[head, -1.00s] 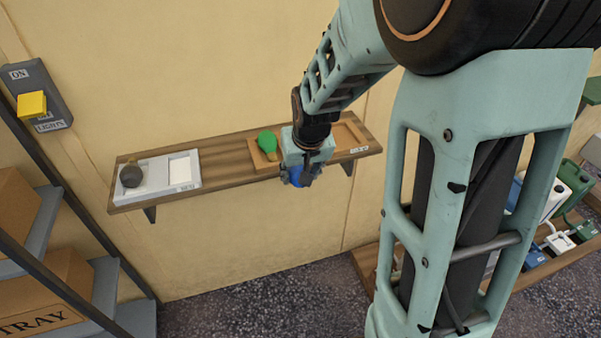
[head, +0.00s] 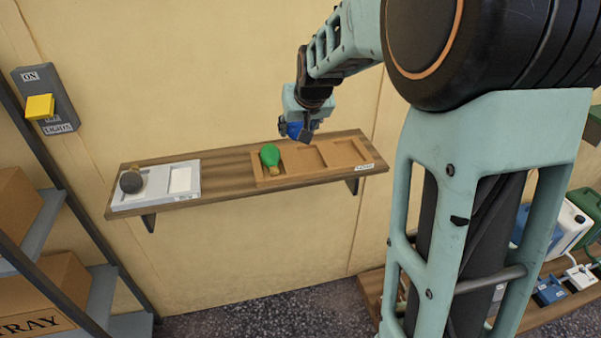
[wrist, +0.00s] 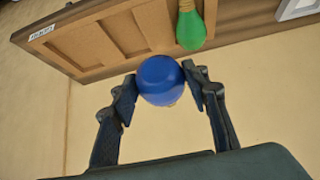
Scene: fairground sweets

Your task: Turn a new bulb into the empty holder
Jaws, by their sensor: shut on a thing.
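My gripper (head: 300,133) is shut on a blue bulb and holds it in the air above the wall shelf. The blue bulb (wrist: 160,80) sits between both fingers in the wrist view, its round glass toward the camera; its base is mostly hidden. A green bulb (head: 269,155) lies in the left compartment of the wooden tray (head: 345,167); the other compartments look empty. A dark bulb (head: 131,182) lies in the left part of a grey-white tray (head: 160,200) at the shelf's left end. No bulb holder can be made out in these views.
The wooden shelf (head: 226,177) is bare between the two trays. A switch box with a yellow lever (head: 40,107) is on the wall at left, above a rack with boxes (head: 45,285). Canisters (head: 565,225) stand at the lower right.

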